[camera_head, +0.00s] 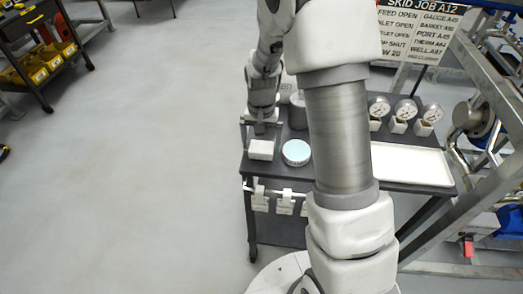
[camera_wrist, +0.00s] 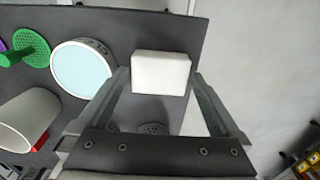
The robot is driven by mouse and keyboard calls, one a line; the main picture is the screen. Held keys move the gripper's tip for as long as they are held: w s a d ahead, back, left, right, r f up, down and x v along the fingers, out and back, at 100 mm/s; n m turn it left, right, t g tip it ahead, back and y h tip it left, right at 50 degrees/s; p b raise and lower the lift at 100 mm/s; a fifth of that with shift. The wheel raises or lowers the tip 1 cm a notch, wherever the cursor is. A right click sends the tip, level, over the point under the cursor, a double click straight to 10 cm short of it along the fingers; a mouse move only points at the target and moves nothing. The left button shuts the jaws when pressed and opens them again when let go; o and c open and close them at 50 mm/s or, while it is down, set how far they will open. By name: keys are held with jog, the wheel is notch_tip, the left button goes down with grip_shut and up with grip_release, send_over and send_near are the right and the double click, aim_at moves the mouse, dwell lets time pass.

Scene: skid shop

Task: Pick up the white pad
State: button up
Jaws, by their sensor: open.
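The white pad (camera_wrist: 161,73) is a small white block with rounded edges. It lies on the dark table top near its left edge, and it also shows in the head view (camera_head: 261,149). My gripper (camera_wrist: 159,78) is open, with one finger to the left and one to the right of the pad in the wrist view. The fingertips look close to the pad's sides; whether they touch it or stand above it, I cannot tell. In the head view my gripper (camera_head: 261,128) is just behind the pad.
A green part (camera_wrist: 30,48) and a white cup (camera_wrist: 30,118) lie farther left. Gauges (camera_head: 404,112) and a white tray (camera_head: 415,164) stand right of my arm. Tags hang from the table's front rail.

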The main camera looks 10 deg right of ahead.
aim_at(265, 146)
jog(key=shift+f, duration=0.45)
jog(key=shift+c, duration=0.3)
jog(key=c, duration=1)
jog(key=shift+r, duration=0.1)
jog(key=shift+r, duration=0.45)
jog(key=r, duration=0.2)
jog(key=d+r, duration=0.1)
jog(key=shift+r+p, duration=0.3)
jog(key=shift+r, duration=0.1)
jog(key=d+r, duration=0.2)
jog(key=d, duration=0.1)
jog(key=d+r, duration=0.2)
jog(key=d, duration=0.2)
jog(key=d+r, duration=0.2)
jog(key=d, duration=0.1)
jog(key=shift+s+d+r, duration=0.1)
jog(key=shift+s+d, duration=0.25)
